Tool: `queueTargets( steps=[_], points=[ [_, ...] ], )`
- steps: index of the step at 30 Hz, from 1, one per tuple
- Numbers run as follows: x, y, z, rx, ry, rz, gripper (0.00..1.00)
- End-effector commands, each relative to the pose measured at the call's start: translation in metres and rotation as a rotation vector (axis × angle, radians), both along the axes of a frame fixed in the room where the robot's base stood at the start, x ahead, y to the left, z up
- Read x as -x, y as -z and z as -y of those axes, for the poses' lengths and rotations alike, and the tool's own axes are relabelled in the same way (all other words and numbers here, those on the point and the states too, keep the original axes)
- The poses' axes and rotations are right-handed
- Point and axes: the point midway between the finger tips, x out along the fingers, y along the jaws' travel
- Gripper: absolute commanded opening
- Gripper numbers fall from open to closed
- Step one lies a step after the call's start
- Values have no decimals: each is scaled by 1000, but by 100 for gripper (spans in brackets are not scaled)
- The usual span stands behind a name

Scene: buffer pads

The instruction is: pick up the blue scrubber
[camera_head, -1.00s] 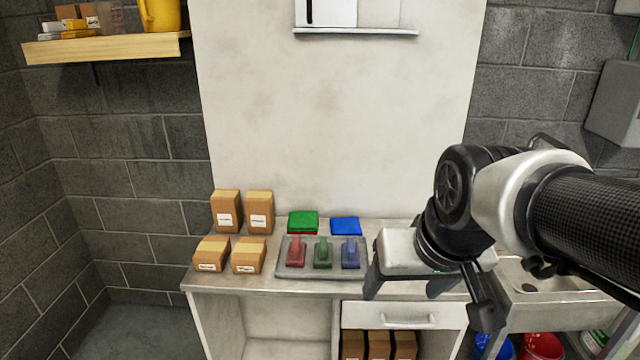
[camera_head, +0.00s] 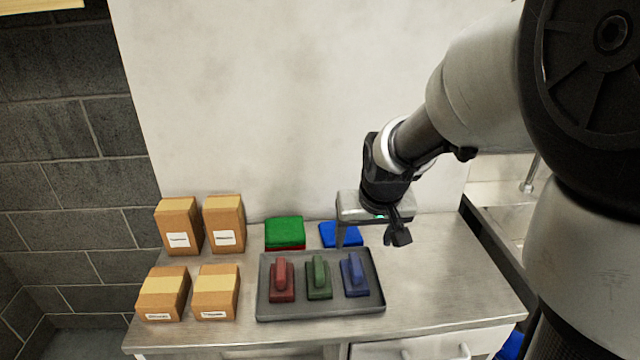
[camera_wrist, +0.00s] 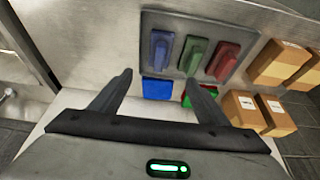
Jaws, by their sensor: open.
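The blue scrubber (camera_head: 355,276), a block with a raised handle, sits at the right end of a grey tray (camera_head: 320,311) on the counter. It also shows in the wrist view (camera_wrist: 160,48), beyond my fingertips. My gripper (camera_head: 368,241) is open and empty, above the counter behind the tray and near the blue pad. In the wrist view, my gripper's fingers (camera_wrist: 160,78) are spread with the blue pad (camera_wrist: 157,89) between them. No finger is seen touching the scrubber.
A green scrubber (camera_head: 319,278) and a red scrubber (camera_head: 282,280) share the tray. Behind it lie a green pad (camera_head: 285,231) over a red one, and the blue pad (camera_head: 330,232). Several cardboard boxes (camera_head: 216,292) stand left. The counter's right side is clear.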

Motion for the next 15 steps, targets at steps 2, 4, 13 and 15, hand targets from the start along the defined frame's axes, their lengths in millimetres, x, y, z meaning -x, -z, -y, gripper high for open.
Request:
queueTargets(
  steps=[2, 4, 13, 15],
  points=[
    [-4, 15, 0, 2, 1, -6, 69],
    [-10, 30, 1, 2, 1, -7, 69],
    [-34, 88, 1, 1, 2, -5, 69],
    [-38, 96, 1, 0, 2, -3, 69]
  ],
)
